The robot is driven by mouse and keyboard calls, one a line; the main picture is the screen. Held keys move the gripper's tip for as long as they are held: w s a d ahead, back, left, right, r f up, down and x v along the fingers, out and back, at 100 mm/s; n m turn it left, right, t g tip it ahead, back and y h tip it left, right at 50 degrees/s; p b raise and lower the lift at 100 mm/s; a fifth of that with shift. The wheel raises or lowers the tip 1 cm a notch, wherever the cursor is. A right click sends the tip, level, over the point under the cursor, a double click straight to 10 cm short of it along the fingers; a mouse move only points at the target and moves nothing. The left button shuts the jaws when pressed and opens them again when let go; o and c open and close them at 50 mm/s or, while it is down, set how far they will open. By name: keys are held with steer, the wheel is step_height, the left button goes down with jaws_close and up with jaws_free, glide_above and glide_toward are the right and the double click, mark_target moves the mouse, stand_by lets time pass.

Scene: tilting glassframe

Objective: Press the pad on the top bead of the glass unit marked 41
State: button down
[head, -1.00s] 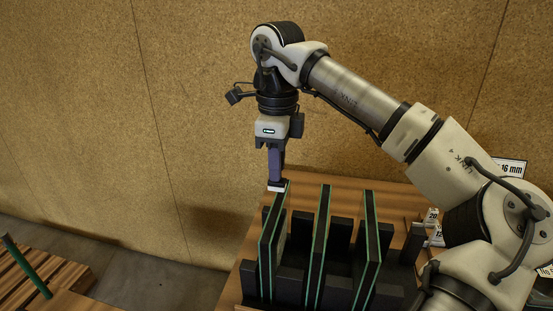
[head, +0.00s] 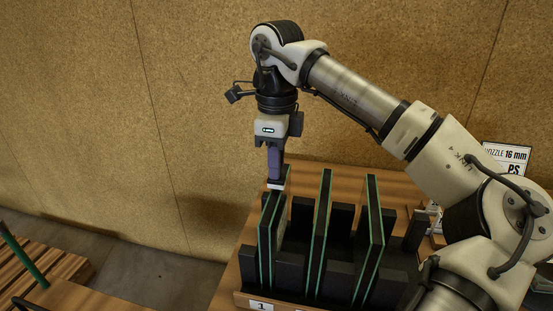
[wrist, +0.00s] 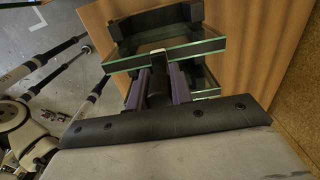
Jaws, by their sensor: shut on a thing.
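Three upright glass units with green edges and dark beads stand in a dark slotted rack (head: 290,272): a left unit (head: 264,250), a middle unit (head: 319,240) and a right unit (head: 373,235). I cannot read a 41 on any of them. My gripper (head: 276,176), with purple fingers, points down, shut on a pad (head: 275,185) with a white lower end. The pad is at the top bead of the left unit; I cannot tell whether it touches. In the wrist view my gripper (wrist: 160,88) is above a green-edged glass unit (wrist: 190,50).
A label (head: 261,306) reading 1 is on the front of the wooden table (head: 233,280). A green post (head: 22,258) rises at the left. A cork-like wall (head: 200,100) stands behind.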

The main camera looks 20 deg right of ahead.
steer(key=shift+f+b, duration=0.35)
steer(key=shift+f, duration=0.25)
stand_by(1.3)
steer(key=shift+r+p, duration=2.85)
steer(key=shift+r, duration=0.75)
